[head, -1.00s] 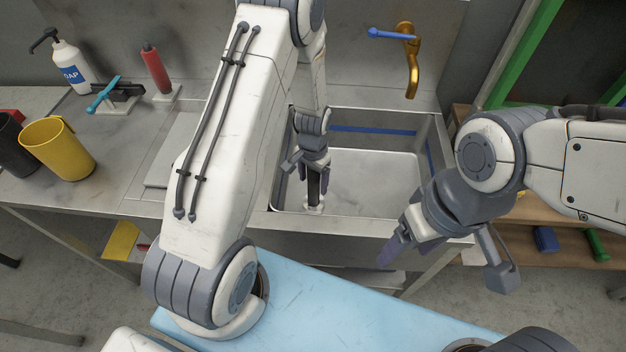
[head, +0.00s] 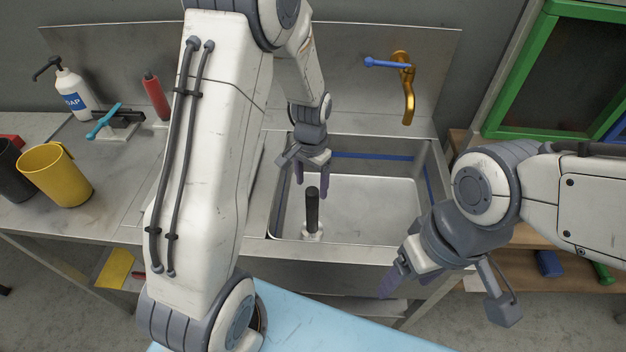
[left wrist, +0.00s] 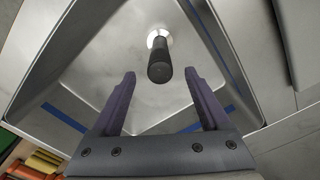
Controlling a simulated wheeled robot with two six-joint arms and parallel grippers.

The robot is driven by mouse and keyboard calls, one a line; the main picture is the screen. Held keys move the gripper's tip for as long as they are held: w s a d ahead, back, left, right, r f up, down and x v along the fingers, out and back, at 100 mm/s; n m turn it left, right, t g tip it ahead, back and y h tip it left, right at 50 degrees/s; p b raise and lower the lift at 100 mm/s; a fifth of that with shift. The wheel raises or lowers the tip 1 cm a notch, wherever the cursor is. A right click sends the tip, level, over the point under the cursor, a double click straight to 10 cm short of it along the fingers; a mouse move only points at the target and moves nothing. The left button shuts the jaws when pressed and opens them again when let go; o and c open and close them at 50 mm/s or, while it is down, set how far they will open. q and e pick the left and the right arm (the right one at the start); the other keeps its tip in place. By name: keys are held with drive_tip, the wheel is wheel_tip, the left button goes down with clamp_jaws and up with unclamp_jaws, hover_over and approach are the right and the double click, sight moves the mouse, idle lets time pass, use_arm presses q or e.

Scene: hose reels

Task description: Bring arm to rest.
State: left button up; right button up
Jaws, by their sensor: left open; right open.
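My left arm reaches down over the sink. My left gripper (head: 313,180) is open and empty, above and behind a black-handled tool (head: 312,208) that stands upright in the sink on a white base. In the left wrist view the handle (left wrist: 159,62) lies beyond the open purple fingers (left wrist: 158,100), apart from them. My right gripper (head: 392,275) hangs at the sink's front right, in front of its edge, with nothing seen in it.
The metal sink (head: 375,210) has a blue stripe inside and a gold tap (head: 408,90) behind it. Left on the counter are a yellow mug (head: 55,175), a soap bottle (head: 72,92) and a red bottle (head: 156,95). A green frame (head: 500,115) stands at the right.

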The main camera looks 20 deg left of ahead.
use_arm(q)
drive_tip(key=s+d+r+m, duration=0.2)
drive_tip(key=s+d+r, duration=0.6)
drive_tip(key=d+r, duration=0.15)
drive_tip(key=s+d+r, duration=0.2)
drive_tip(key=s, duration=0.5)
drive_tip(key=s+d+r+m+h, duration=0.1)
drive_tip(key=s+d+r, duration=0.1)
drive_tip(key=s, duration=0.6)
drive_tip(key=shift+s+d+r+m, duration=0.3)
drive_tip(key=shift+r, duration=0.25)
